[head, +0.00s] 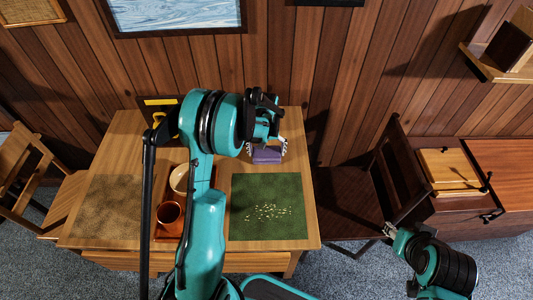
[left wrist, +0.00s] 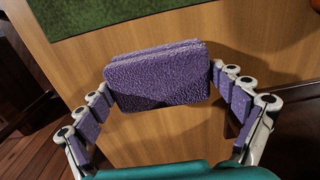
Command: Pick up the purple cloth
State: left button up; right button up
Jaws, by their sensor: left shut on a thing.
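The purple cloth (head: 267,156) is a folded, thick block behind the green mat, near the back of the wooden table. It also shows in the left wrist view (left wrist: 160,78), with its near face towards the camera. My left gripper (head: 267,146) reaches over the table from the front. Its two purple-padded fingers press on the cloth's two ends, as the left wrist view shows. A shadow falls on the wood beside the cloth; I cannot tell whether it touches the table. My right gripper (head: 391,231) is at lower right, away from the cloth, and too small to read.
The green mat (head: 242,190) bears scattered yellowish crumbs. A reddish tray (head: 166,233) with a bowl (head: 180,179) and a cup (head: 169,212) lies left of it, partly behind my arm. A tan mat (head: 105,207) is further left. Dark chair (head: 345,190) stands right of the table.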

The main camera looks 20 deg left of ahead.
aim_at(267, 152)
pick_arm(q)
notch_tip(267, 152, up, 4)
jog(key=shift+s+r+p, duration=0.1)
jog(key=shift+r+p, duration=0.1)
jog(key=shift+p, duration=0.75)
jog(key=s+d+r+p, duration=0.3)
jog(key=s+d+r, duration=0.3)
jog(key=s, duration=0.3)
jog(key=shift+s+d, duration=0.2)
jog(key=shift+s, duration=0.15)
jog(key=shift+r, duration=0.1)
